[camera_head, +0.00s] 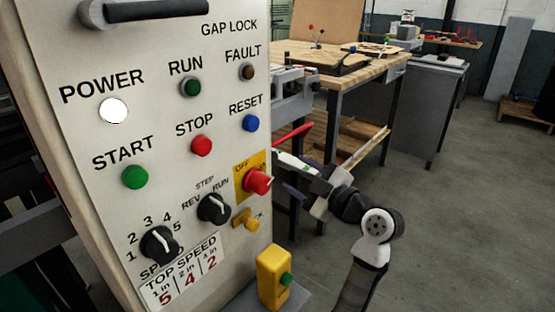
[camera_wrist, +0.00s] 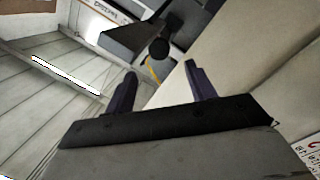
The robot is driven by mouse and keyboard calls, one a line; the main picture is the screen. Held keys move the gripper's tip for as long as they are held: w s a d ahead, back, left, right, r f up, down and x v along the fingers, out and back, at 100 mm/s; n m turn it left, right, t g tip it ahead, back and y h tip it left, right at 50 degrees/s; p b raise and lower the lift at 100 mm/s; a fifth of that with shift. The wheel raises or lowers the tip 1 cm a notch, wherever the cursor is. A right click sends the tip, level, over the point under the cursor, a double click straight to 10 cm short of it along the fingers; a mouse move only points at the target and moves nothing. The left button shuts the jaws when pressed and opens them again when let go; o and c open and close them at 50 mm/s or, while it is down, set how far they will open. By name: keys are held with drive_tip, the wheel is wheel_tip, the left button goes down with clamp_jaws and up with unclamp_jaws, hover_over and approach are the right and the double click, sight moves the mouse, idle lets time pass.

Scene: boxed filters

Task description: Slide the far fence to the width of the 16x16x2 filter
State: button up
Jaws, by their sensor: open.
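In the wrist view my gripper (camera_wrist: 160,69) is open, its two dark fingers apart with nothing held between them. Beyond the fingertips is a dark round knob (camera_wrist: 158,48) with a thin yellow line below it, beside a dark grey block (camera_wrist: 130,42). I cannot tell whether this knob belongs to the far fence. No fence and no 16x16x2 filter can be clearly made out.
The control panel (camera_head: 110,60) fills the left of the head view; its POWER lamp (camera_head: 113,111) is lit white. A yellow box with a green button (camera_head: 275,278) stands below it. A wooden workbench (camera_head: 385,69) is behind. Grey floor (camera_head: 460,220) at right is clear.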

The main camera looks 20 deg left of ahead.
sight(278, 162)
drive_tip(key=p+x, duration=0.1)
drive_tip(key=x, duration=0.6)
drive_tip(key=shift+w+a, duration=0.15)
drive_tip(key=shift+a, duration=0.15)
drive_tip(key=shift+c, duration=0.4)
